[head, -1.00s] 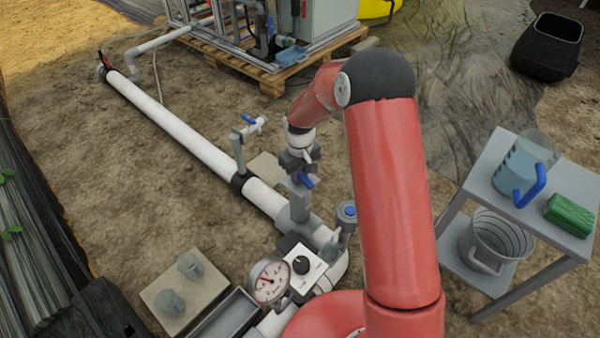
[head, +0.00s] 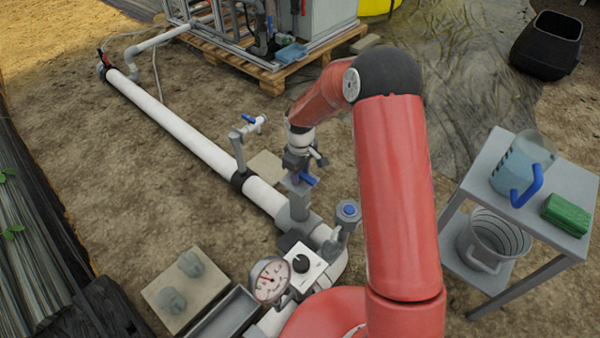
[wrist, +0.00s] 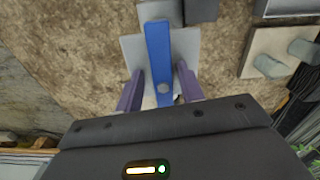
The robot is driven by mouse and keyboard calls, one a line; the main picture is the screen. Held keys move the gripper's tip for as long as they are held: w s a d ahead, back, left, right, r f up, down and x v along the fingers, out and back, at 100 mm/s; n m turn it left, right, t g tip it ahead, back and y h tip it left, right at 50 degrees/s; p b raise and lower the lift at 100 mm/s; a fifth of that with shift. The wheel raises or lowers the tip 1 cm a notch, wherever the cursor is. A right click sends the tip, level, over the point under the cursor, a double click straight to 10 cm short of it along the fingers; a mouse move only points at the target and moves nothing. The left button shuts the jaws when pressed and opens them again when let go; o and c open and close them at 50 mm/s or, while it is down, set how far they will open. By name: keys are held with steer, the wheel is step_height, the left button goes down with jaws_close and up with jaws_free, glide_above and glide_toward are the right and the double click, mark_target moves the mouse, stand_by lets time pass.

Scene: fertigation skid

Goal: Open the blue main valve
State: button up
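The blue main valve's handle (head: 308,179) sits on a grey valve body (head: 299,205) that stands upright on the white pipe. In the wrist view the handle (wrist: 159,60) is a long flat blue bar with a round bolt near its lower end. My gripper (head: 297,176) points down over the valve from above. In the wrist view its two purple fingers (wrist: 160,74) are apart, one on each side of the handle, with narrow gaps visible between them and the bar. The handle's near end is partly hidden by the gripper body.
A smaller blue-handled tap (head: 249,119) stands left of the valve. A pressure gauge (head: 269,281) and a white box with a black knob (head: 302,264) are in front. A blue-capped fitting (head: 348,210) is close on the right. A side table (head: 492,158) holds a jug and green sponge.

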step_height(320, 180, up, 10)
steer(key=p, duration=0.6)
steer(key=shift+s+a+f+p, duration=0.1)
steer(key=shift+s+p, duration=0.05)
steer(key=shift+p, duration=0.2)
